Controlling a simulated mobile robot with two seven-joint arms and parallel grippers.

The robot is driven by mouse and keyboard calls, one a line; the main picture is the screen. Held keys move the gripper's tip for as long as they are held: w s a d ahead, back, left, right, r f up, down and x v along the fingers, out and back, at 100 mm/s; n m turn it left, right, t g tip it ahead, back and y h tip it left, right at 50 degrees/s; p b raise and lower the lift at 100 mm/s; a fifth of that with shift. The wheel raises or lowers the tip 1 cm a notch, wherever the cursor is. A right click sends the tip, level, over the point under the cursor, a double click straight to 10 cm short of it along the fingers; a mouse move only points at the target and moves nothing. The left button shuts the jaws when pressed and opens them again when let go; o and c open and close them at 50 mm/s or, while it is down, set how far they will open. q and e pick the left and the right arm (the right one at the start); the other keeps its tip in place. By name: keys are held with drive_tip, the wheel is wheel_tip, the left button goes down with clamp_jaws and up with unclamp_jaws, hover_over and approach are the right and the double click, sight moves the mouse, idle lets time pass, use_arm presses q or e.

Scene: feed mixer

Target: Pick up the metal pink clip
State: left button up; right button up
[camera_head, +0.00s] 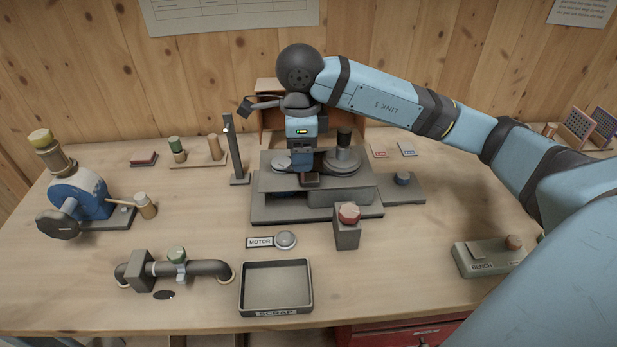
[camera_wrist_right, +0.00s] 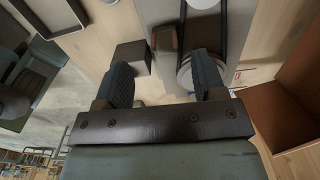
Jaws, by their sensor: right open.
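I cannot make out a pink clip for certain in either view. My right gripper (camera_head: 307,165) hangs over the grey machine (camera_head: 265,205) in the middle of the bench. In the right wrist view its two dark fingers stand apart, and the gripper (camera_wrist_right: 165,82) is open. A small blurred reddish-brown piece (camera_wrist_right: 165,38) shows beyond the gap between the fingers; I cannot tell what it is. A belt and pale pulleys of the machine (camera_wrist_right: 203,28) lie past the fingers. My left gripper is not in view.
A post with a red knob (camera_head: 348,235) stands before the machine. A SCRAP tray (camera_head: 243,290) lies at the front, with a pipe and green valve (camera_head: 178,265) to its left. A blue hand-cranked device (camera_head: 85,200) is at far left. An open brown box (camera_head: 268,128) stands behind the machine.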

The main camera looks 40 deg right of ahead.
sight(307, 179)
drive_tip(key=f, duration=0.6)
drive_tip(key=shift+w+d+f, duration=0.1)
drive_tip(key=shift+w+f, duration=0.15)
drive_tip(key=c, duration=1)
